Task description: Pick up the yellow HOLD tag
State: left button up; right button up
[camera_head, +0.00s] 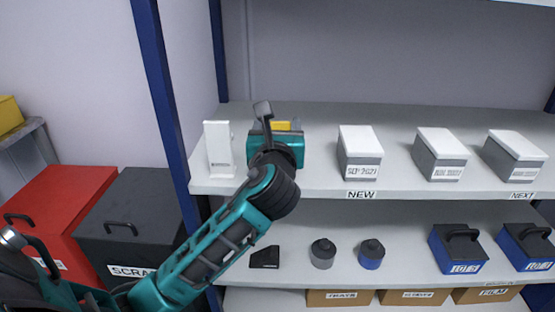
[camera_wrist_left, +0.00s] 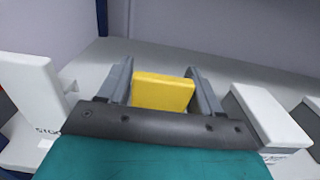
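The yellow tag (camera_wrist_left: 162,92) shows as a plain yellow block between the two dark fingers of my left gripper (camera_wrist_left: 161,80) in the left wrist view. The fingers stand apart on either side of it, very close to its edges; I cannot tell whether they press on it. No lettering shows on the face in view. In the head view a strip of the tag (camera_head: 282,126) shows beyond the teal body of my left gripper (camera_head: 279,122), over the left part of the upper shelf. My right gripper is not in view.
A white stand (camera_head: 219,150) is close left of my left gripper on the upper shelf (camera_head: 320,182). A white-lidded grey box (camera_head: 360,152) is to the right, with more beyond. A blue post (camera_head: 163,92) rises at the left. The lower shelf holds several small items.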

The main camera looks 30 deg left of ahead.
pick_arm(q)
jog(key=c, duration=1)
